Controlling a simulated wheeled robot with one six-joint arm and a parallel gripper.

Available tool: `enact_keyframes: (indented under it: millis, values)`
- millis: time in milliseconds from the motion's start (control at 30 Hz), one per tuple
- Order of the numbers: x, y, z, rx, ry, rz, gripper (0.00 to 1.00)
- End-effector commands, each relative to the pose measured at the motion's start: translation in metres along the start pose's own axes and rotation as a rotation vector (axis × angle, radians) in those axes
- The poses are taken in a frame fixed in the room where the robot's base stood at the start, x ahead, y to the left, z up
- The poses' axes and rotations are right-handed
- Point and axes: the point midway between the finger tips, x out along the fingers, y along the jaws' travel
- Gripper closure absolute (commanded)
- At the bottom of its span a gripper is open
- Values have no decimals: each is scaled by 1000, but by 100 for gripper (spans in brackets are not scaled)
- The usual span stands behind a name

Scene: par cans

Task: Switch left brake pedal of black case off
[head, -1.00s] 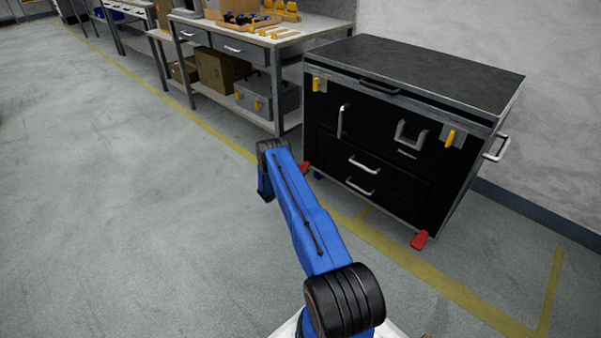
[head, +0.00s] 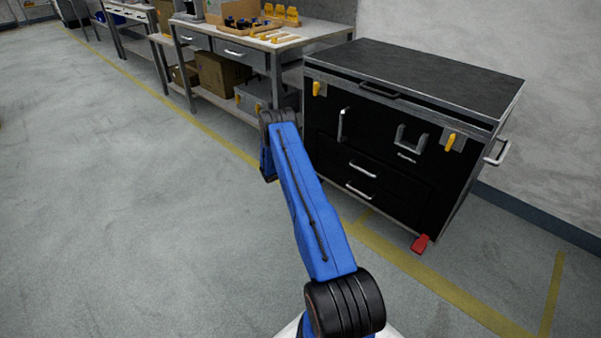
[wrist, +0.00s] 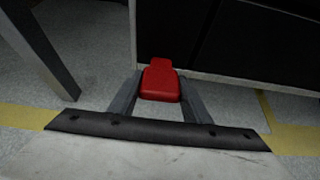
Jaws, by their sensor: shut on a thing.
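The black case (head: 385,150) stands on the floor at the right in the head view, and its lower front shows in the wrist view (wrist: 225,35). Its left brake pedal (wrist: 160,81), a red tab at the case's lower left corner, sits between the fingers of my gripper (wrist: 158,92) in the wrist view. The fingers are shut on the pedal from both sides. In the head view my blue arm hides this pedal and my gripper. A second red pedal (head: 420,243) sticks out at the case's lower right corner.
A workbench (head: 285,35) with a wooden tray (head: 232,20) and yellow parts stands left of the case. A workbench leg (wrist: 40,50) is close at left in the wrist view. Yellow lines mark the floor, which is open at left.

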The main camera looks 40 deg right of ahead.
Motion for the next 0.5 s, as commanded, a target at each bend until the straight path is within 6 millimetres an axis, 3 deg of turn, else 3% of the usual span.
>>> enact_keyframes:
  millis: [467,500]
  values:
    - [-1,0,1,-1,18,0,97]
    - [-1,0,1,-1,18,0,49]
